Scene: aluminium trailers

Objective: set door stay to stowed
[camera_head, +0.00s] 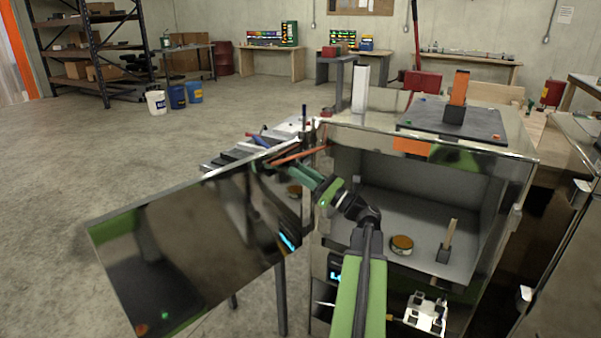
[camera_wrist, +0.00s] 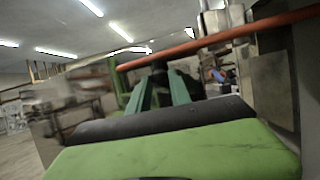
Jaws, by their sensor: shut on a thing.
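The door stay is a thin orange-red rod (camera_head: 300,154) between the top left corner of the open metal cabinet (camera_head: 345,135) and the top edge of the shiny door (camera_head: 190,240). The door stands swung open to the left. My gripper (camera_head: 268,166) is at the stay's door end, just by the door's top edge, and is shut on the stay. In the wrist view the stay (camera_wrist: 220,37) crosses just beyond my green fingers (camera_wrist: 160,75). The exact contact between fingers and rod is hidden.
Inside the cabinet are a round tin (camera_head: 401,245) and a dark block with a wooden stick (camera_head: 446,245). A dark mat (camera_head: 470,122) with an orange-topped post lies on the cabinet roof. A bench with tools (camera_head: 245,150) stands behind the door.

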